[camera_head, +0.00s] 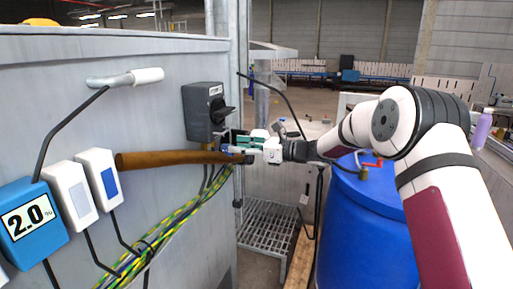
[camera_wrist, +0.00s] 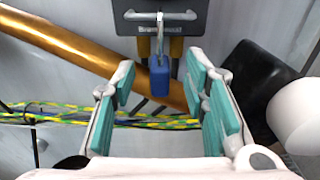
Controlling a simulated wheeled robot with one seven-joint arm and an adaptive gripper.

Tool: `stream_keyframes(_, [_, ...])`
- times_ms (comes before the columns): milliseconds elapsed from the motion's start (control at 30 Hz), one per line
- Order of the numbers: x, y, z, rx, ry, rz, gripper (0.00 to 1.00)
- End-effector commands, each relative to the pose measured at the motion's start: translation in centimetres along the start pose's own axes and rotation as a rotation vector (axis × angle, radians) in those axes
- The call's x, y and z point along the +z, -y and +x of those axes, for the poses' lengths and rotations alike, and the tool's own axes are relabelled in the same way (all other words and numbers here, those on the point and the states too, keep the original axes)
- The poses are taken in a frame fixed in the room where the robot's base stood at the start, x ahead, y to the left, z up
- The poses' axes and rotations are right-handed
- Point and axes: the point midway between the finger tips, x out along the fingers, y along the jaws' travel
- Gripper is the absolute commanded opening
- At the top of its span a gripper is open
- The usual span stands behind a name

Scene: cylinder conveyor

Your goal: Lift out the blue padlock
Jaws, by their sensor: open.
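The blue padlock (camera_wrist: 159,76) hangs by its metal shackle (camera_wrist: 159,30) from a light bar on a dark grey box (camera_wrist: 188,14) in the wrist view. My gripper (camera_wrist: 160,92) is open. Its teal-padded fingers stand to the left and right of the padlock, with gaps on both sides. The padlock appears between and ahead of the fingers, and nothing is held. In the head view my gripper (camera_head: 243,146) is at the wall, just below a dark grey switch box (camera_head: 203,112). The padlock is too small to make out clearly there.
A brown-orange pipe (camera_head: 170,159) runs behind the padlock, also in the wrist view (camera_wrist: 75,48). Yellow-green cables (camera_head: 180,218) run below. A black part (camera_wrist: 262,85) is close right of the fingers. A blue barrel (camera_head: 365,225) stands under my arm.

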Motion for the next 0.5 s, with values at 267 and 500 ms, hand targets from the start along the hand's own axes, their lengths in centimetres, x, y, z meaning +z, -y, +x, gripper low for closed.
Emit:
stream_keyframes(267, [0.0,0.0,2.9,0.000,-0.001,-0.001,0.41])
stream_keyframes(500, [0.0,0.1,3.3,-0.002,-0.001,-0.001,0.41])
